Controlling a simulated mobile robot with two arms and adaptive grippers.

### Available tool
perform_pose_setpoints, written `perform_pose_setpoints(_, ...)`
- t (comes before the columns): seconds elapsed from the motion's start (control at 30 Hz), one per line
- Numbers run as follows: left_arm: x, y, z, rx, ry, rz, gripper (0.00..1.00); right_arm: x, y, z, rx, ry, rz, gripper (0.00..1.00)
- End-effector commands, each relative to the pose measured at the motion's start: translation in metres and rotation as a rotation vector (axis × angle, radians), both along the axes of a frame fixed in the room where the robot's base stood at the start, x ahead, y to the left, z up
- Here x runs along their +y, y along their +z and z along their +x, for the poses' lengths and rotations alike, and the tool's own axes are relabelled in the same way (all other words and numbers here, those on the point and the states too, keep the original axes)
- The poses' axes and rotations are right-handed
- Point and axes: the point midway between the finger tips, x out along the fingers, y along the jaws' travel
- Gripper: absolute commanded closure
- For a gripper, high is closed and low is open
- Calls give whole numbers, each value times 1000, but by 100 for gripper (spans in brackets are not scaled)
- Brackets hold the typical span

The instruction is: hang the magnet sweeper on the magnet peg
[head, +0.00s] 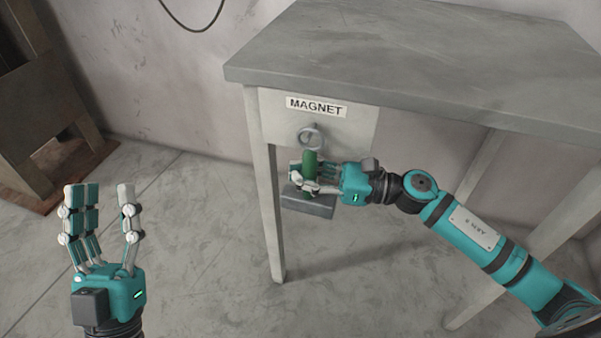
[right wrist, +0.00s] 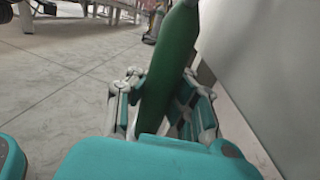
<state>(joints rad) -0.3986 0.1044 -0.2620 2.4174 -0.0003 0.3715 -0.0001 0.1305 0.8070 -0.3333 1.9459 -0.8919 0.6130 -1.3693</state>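The magnet sweeper has a green handle (head: 310,160), a grey ring at its top (head: 311,137) and a flat grey block (head: 308,203) at its bottom. My right gripper (head: 304,176) is shut around the green handle, which also shows between the fingers in the right wrist view (right wrist: 170,70). The sweeper hangs about upright in front of the pale panel under the MAGNET label (head: 316,106). The ring is at the panel, just below the label. The magnet peg is not clearly visible, and I cannot tell whether the ring is around it. My left gripper (head: 104,190) is open and empty, fingers up.
A grey table (head: 420,60) stands above the panel (head: 350,125), with a pale leg (head: 268,215) just left of the sweeper. A brown wooden stand (head: 40,110) is at the far left. The floor between is clear.

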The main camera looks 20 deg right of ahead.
Motion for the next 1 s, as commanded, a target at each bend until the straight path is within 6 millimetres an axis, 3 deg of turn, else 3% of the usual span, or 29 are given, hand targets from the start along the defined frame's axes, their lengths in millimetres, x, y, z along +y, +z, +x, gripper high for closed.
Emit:
perform_pose_setpoints(0.13,0,0,0,0,0,0,60,0,1,0,-2,0,1,100)
perform_pose_setpoints(0.43,0,0,0,0,0,0,60,0,0,0,0,0,1,64)
perform_pose_setpoints(0.77,0,-1,0,3,1,-1,60,-5,-2,-2,3,-2,-1,64)
perform_pose_setpoints(1.0,0,0,0,1,1,0,60,-42,-5,-21,7,-3,-2,64)
